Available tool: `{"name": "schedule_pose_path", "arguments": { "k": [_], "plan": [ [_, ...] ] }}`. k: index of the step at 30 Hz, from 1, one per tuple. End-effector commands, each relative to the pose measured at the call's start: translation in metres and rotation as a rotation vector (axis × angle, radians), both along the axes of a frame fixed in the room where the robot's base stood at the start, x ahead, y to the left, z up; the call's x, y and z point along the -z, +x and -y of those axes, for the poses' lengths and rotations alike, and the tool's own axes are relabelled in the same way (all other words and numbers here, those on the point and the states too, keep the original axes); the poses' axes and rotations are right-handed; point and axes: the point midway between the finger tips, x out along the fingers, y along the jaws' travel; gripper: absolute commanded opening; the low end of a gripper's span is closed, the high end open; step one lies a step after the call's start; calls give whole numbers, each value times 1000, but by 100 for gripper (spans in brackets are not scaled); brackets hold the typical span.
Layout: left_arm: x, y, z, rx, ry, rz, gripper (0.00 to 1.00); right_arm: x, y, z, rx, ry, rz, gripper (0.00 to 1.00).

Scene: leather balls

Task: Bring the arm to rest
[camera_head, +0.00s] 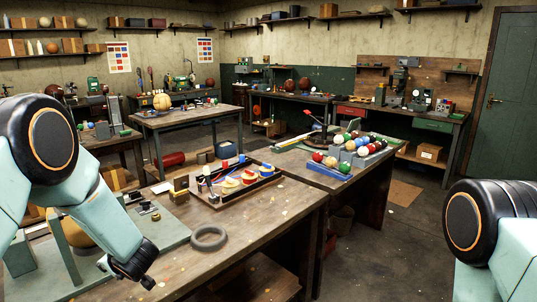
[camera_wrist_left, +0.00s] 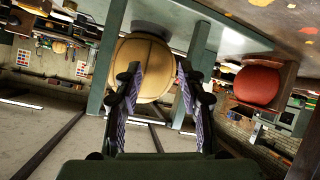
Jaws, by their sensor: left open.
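My left gripper (camera_wrist_left: 158,76) is open in the left wrist view, with its two dark fingers apart. A tan leather ball (camera_wrist_left: 147,52) shows beyond and between the fingertips. I cannot tell whether the fingers touch it. In the head view, my left arm comes in from the left and bends down over the front workbench (camera_head: 250,228); its fingers cannot be made out there. A tan ball (camera_head: 76,228) is partly hidden behind that arm, by a green stand (camera_head: 70,262). My right arm shows at the right edge, but its gripper is out of frame.
A grey ring (camera_head: 209,238) and a tray of coloured parts (camera_head: 245,183) lie on the front bench. A blue rack of coloured balls (camera_head: 330,170) stands on the adjoining bench. A red ball (camera_wrist_left: 257,85) shows right of the fingers in the wrist view. Floor (camera_head: 400,235) is clear at centre right.

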Motion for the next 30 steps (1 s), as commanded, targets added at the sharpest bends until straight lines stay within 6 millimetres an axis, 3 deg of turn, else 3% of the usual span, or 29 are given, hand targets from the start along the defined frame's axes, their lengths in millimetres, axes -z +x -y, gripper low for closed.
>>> {"name": "schedule_pose_path", "arguments": {
  "k": [1,3,8,12,18,24,27,30],
  "plan": [
    [37,-16,17,91,4,-77,40,14,0,0,0,0,0,40],
    [72,-36,38,213,2,-166,40,22,0,0,0,0,0,40],
    [145,-95,86,461,-31,-361,40,42,0,0,0,0,0,40],
    [198,-158,125,658,-85,-526,40,60,0,0,0,0,0,40],
    [257,-265,174,914,-192,-752,40,89,0,0,0,0,0,40],
    [297,-377,207,1111,-319,-963,40,125,0,0,0,0,0,40],
    [311,-403,209,1121,-344,-1016,40,139,0,-1,0,0,0,40],
    [322,-409,209,1123,-348,-1031,40,146,0,-1,0,0,0,40]
  ]
}}
